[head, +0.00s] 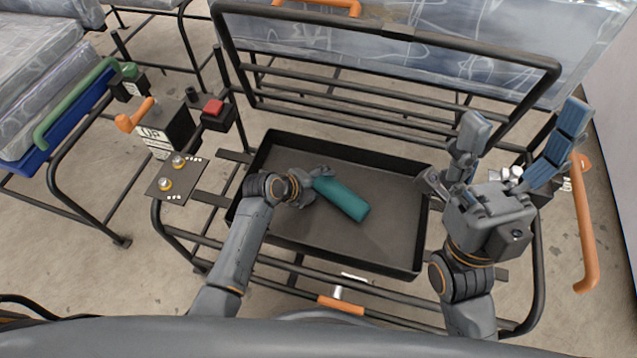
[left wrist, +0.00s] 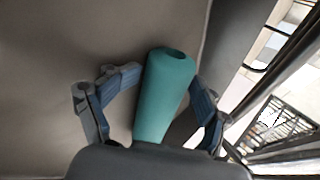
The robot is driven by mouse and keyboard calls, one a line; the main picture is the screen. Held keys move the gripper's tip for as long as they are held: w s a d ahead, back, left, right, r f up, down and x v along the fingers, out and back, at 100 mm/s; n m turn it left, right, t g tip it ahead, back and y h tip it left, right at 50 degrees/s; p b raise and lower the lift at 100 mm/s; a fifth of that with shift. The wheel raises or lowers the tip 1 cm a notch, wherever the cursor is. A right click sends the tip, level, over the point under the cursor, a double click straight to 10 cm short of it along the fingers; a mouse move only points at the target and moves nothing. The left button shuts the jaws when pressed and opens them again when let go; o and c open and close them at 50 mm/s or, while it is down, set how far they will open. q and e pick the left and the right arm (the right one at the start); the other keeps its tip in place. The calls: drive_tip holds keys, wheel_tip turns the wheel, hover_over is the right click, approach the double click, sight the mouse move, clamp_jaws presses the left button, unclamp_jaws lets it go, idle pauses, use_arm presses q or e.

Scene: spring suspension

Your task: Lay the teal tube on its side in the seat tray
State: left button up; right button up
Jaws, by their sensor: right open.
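The teal tube (head: 342,198) is on its side within the outline of the dark seat tray (head: 300,227), slanting toward the lower right. Whether it touches the tray floor is hard to tell. My left gripper (head: 320,178) is at the tube's upper left end. In the left wrist view the tube (left wrist: 165,92) runs between the fingers of the left gripper (left wrist: 165,80), with a fingertip against each side, and its open end points away.
The tray has low raised walls and sits in a black tubular frame (head: 400,50). A box with a red button (head: 213,107) and a plate with brass knobs (head: 177,178) stand at left. An orange handle (head: 585,230) is at right.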

use_arm(q)
drive_tip(key=shift+a, duration=0.1)
drive_tip(key=shift+s+a+r, duration=0.25)
drive_tip(key=shift+a+r, duration=0.1)
drive_tip(key=shift+r, duration=0.05)
drive_tip(key=v, duration=1.1)
drive_tip(key=shift+d, duration=0.1)
